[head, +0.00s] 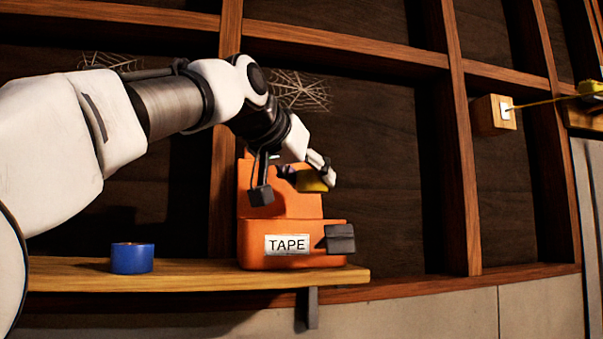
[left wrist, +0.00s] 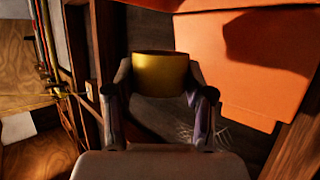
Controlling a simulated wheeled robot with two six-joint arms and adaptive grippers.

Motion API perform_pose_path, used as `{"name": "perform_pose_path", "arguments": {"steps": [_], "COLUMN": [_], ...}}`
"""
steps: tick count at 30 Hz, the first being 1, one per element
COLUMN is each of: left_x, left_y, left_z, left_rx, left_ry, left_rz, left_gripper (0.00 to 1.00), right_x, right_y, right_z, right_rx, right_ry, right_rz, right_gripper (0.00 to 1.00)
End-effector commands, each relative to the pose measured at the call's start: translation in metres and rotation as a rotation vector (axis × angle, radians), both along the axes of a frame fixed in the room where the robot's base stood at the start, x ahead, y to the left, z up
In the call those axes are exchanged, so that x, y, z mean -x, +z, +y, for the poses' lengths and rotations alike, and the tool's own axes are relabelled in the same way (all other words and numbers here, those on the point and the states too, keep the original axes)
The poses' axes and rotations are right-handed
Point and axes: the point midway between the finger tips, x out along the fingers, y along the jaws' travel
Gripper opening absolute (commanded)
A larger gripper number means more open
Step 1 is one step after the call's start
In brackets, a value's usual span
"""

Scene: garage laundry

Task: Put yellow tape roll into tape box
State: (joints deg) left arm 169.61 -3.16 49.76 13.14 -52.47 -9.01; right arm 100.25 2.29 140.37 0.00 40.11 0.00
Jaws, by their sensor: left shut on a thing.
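The yellow tape roll (head: 311,182) is held in my left gripper (head: 296,182). In the left wrist view the yellow tape roll (left wrist: 160,76) sits between the two fingers of the left gripper (left wrist: 160,82). The orange tape box (head: 257,232) stands on the wooden shelf, with a white TAPE label and a dark latch at its front. An orange panel rises behind it. The roll is above the box and apart from its front part. The arm partly hides the panel, and the box's inside does not show. The orange box (left wrist: 265,85) also fills the upper right of the left wrist view.
A blue tape roll (head: 132,258) stands on the wooden shelf (head: 190,276), left of the box. The box is near the shelf's right end. Wooden studs form the wall behind, with cobwebs. An outlet box (head: 493,115) with a yellow cord is at right.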

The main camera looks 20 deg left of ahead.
Motion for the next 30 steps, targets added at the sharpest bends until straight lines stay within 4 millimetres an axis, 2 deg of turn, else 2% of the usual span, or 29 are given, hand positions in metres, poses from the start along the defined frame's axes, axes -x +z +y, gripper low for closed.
{"name": "perform_pose_path", "arguments": {"steps": [5,15,25,26,27,28,30], "left_x": [0.0,0.0,0.0,0.0,0.0,0.0,0.0], "left_y": [-0.008,-0.039,-0.04,-0.04,-0.04,-0.04,-0.04], "left_z": [0.0,0.0,0.0,0.0,0.0,0.0,0.0], "left_rx": [0.001,0.001,0.0,0.0,0.0,0.0,0.0], "left_ry": [0.0,0.0,0.0,0.0,0.0,0.0,0.0], "left_rz": [0.0,-0.001,0.0,0.0,0.0,0.0,0.0], "left_gripper": [0.21,0.21,0.21,0.64,0.78,0.82,0.82], "right_x": [0.0,0.0,0.0,0.0,0.0,0.0,0.0], "right_y": [-0.009,-0.04,-0.041,-0.041,-0.041,-0.041,-0.041], "right_z": [0.0,0.0,0.0,0.0,0.0,0.0,0.0], "right_rx": [0.0,0.0,0.0,0.0,0.0,0.0,0.0], "right_ry": [0.0,0.0,0.0,0.0,0.0,0.0,0.0], "right_rz": [0.0,0.0,0.0,0.0,0.0,0.0,0.0], "right_gripper": [0.4,0.4,0.4,0.4,0.4,0.4,0.4]}}
